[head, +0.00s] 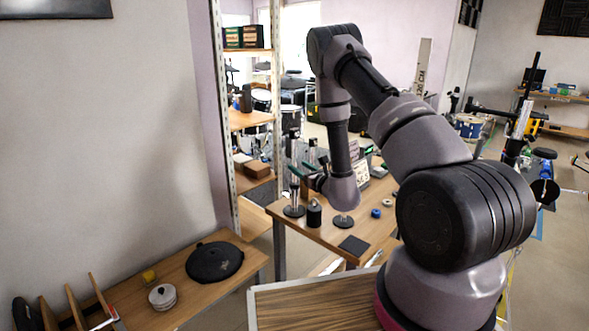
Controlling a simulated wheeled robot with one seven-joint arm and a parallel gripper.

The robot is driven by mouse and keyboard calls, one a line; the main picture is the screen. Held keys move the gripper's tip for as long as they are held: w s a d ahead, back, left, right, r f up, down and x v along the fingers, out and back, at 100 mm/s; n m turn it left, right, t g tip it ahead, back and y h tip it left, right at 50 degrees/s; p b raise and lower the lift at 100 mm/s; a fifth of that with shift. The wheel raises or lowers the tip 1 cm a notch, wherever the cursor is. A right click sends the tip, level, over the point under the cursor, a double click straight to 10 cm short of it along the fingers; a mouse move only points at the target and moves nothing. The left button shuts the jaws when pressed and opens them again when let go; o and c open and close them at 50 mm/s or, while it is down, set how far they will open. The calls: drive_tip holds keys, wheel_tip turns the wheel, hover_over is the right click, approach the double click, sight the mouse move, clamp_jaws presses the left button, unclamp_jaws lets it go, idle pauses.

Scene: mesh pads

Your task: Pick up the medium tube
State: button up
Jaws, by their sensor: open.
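Several upright pieces stand on the wooden table (312,236) in the head view. One is a shiny metal tube (294,194) on a round dark base at the left edge. A short dark cylinder (314,214) stands right of it, and another round dark base (343,221) lies below my wrist. I cannot tell which piece is the medium tube. My gripper (299,171) is open, with its fingers pointing left above the table near the top of the metal tube. It looks empty. Its small size hides whether it touches anything.
A dark square pad (354,245), a blue ring (376,213) and a pale ring (388,203) lie on the table. A shelf rack (235,120) stands behind on the left. A side bench (240,262) holds a black round case (215,261).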

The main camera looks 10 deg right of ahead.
drive_tip(key=x, duration=0.7)
drive_tip(key=shift+w, duration=0.35)
clamp_jaws()
drive_tip(key=shift+d, duration=0.1)
idle(1.0)
